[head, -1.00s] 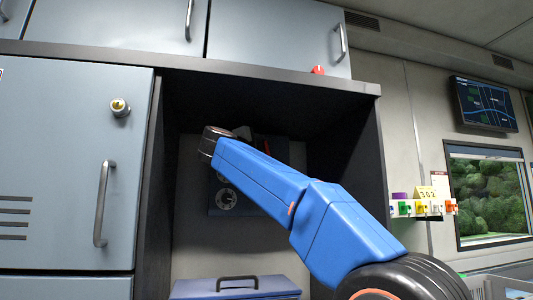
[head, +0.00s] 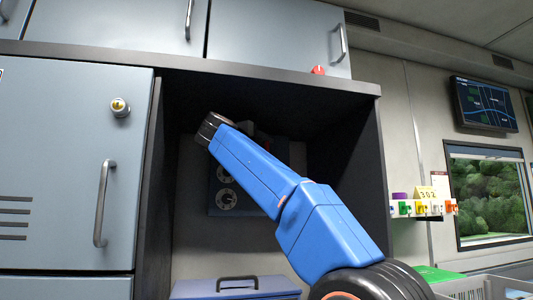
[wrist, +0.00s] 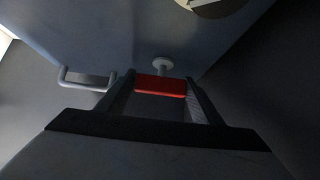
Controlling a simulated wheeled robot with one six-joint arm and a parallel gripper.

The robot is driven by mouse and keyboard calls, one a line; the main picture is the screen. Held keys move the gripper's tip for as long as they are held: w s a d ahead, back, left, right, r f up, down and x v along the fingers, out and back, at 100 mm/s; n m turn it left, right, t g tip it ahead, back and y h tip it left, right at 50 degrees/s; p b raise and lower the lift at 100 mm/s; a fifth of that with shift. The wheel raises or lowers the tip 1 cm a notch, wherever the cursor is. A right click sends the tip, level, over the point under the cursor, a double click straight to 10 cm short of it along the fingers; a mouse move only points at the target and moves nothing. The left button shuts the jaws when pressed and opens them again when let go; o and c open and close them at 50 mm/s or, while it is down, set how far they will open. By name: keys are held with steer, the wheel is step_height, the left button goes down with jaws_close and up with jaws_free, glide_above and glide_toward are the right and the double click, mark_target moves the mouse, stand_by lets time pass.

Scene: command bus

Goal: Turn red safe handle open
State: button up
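The red handle (wrist: 160,86) is in the wrist view, a short red bar on a pale round hub (wrist: 163,64) on a blue-grey face (wrist: 110,30). My gripper (wrist: 160,92) has one finger against each end of the bar, and the bar fills the gap between them. In the head view, a dark blue panel with round dials (head: 226,199) is at the back of the recess.
The recess has a dark right side wall (head: 362,190). A blue case with a handle (head: 236,290) stands below the panel. A cabinet door with a grey handle (head: 102,203) is at left. A grey bar handle (wrist: 85,80) is left of my gripper.

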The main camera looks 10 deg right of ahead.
steer(key=shift+o, duration=1.2)
steer(key=v, duration=1.2)
steer(key=shift+d+r, duration=0.1)
steer(key=shift+r, duration=0.05)
